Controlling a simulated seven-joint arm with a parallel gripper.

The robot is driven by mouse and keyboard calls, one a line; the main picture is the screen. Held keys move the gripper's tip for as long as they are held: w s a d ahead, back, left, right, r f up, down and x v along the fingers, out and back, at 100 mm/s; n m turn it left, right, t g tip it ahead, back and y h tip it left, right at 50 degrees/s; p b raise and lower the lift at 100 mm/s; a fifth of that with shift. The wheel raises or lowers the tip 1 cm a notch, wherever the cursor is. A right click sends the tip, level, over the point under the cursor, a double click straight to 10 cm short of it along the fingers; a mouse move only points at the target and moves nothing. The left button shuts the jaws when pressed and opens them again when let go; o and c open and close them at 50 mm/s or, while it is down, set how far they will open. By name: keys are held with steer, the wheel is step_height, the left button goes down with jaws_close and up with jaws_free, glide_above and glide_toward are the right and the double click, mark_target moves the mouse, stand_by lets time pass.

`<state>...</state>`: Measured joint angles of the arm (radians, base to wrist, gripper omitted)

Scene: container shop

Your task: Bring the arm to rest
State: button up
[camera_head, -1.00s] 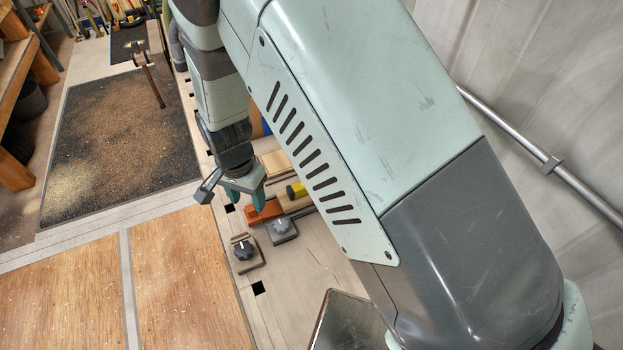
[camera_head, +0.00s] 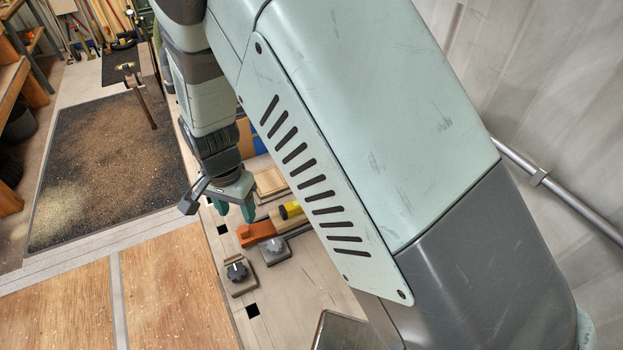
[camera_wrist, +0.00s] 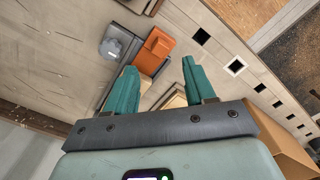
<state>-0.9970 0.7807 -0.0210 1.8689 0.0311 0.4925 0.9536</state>
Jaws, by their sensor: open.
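My gripper (camera_head: 235,212) hangs from my arm over the pale bench top (camera_head: 300,275), left of my large upper arm link in the head view. In the wrist view its two green fingers (camera_wrist: 158,82) are apart with nothing held between them. An orange block-like tool (camera_head: 256,232) lies on the bench close to the gripper. In the wrist view the orange tool (camera_wrist: 155,48) lies beyond the left finger, apart from it. My arm covers much of the right side of the bench in the head view.
A yellow item (camera_head: 291,209) and wooden pieces (camera_head: 270,183) lie behind. A metal rail (camera_head: 525,168) runs along the right wall. A dark mat (camera_head: 105,150) covers the floor left.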

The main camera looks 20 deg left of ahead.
steer(key=w+d+r+t+y, duration=0.1)
steer(key=w+d+r, duration=0.3)
steer(key=d+r, duration=0.6)
steer(key=w+d+r+t, duration=0.1)
steer(key=w+d+r, duration=0.2)
steer(key=d+r, duration=0.75)
steer(key=s+d+r+t, duration=0.1)
steer(key=s+d+r, duration=0.5)
steer(key=d, duration=0.3)
steer(key=s+d+r+t+h, duration=0.1)
steer(key=s+d+r+t, duration=0.1)
steer(key=s+d+r, duration=0.4)
steer(key=s+d, duration=0.1)
steer(key=d, duration=0.2)
steer(key=shift+r+t, duration=0.3)
steer(key=shift+r, duration=0.05)
